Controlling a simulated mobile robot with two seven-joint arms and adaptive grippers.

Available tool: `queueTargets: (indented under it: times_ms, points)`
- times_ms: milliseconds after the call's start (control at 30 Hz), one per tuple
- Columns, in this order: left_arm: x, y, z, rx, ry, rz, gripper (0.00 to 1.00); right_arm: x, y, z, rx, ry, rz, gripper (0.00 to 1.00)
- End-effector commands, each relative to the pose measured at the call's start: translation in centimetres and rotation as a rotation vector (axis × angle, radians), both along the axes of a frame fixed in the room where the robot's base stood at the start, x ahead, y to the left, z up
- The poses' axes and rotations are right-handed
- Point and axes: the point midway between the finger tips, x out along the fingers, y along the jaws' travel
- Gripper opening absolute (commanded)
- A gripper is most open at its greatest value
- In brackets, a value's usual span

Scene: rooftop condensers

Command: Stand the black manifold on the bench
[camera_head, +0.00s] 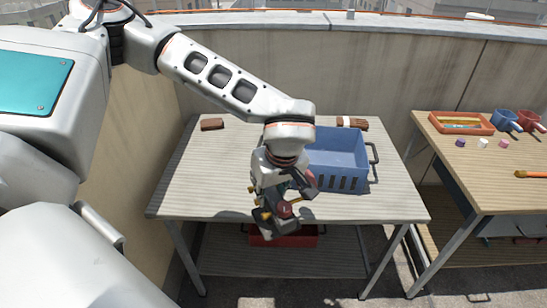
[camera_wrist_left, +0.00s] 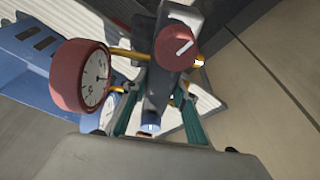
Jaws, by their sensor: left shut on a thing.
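The black manifold (camera_head: 268,218) is in my left gripper (camera_head: 285,190), near the front edge of the bench (camera_head: 205,180) in the head view. In the left wrist view, the manifold's dark body (camera_wrist_left: 158,85) sits between my teal fingers (camera_wrist_left: 157,110). My right gripper is not in view.
A blue crate (camera_head: 337,172) stands on the bench just right of my gripper. A brown block (camera_head: 212,124) and a brown-and-white brush-like item (camera_head: 352,123) lie at the back. A red bin (camera_head: 300,239) is below. The bench's left and front-right areas are clear.

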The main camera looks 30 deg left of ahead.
Motion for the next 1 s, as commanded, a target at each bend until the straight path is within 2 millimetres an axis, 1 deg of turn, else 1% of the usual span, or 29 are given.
queueTargets:
  times_ms: [33, 100, 200, 300, 400, 500, 633, 667, 833, 867, 1000]
  points:
    - [-0.8, -0.4, -1.8, -0.002, 0.005, -0.125, 0.00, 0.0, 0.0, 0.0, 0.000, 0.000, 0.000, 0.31]
    - [-1.4, -1.0, -4.0, -0.004, 0.005, -0.293, 0.00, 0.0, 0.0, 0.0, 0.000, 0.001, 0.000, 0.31]
    - [-2.1, -1.7, -6.7, -0.007, 0.003, -0.500, 0.00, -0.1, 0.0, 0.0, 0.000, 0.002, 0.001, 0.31]
    - [-2.7, -2.2, -8.9, -0.007, 0.002, -0.667, 0.00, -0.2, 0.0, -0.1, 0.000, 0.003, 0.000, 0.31]
    - [-3.2, -2.7, -10.6, -0.009, 0.001, -0.799, 0.00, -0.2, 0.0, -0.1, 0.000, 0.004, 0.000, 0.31]
    - [-3.5, -3.0, -11.9, -0.008, 0.001, -0.898, 0.00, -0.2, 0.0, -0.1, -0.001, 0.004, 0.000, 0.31]
    - [-3.9, -3.4, -13.4, -0.009, 0.000, -1.009, 0.00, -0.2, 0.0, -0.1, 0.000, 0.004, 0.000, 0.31]
    - [-3.9, -3.4, -13.5, -0.010, -0.001, -1.018, 0.00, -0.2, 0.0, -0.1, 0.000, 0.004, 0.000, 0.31]
    - [-3.9, -3.4, -13.3, -0.012, -0.002, -1.008, 0.00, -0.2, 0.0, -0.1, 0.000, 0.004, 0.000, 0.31]
    - [-3.9, -3.4, -13.3, -0.011, -0.001, -1.009, 0.00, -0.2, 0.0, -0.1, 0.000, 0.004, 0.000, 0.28]
    - [-3.5, -3.4, -11.6, -0.001, -0.015, -1.009, 0.00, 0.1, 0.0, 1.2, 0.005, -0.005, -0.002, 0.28]
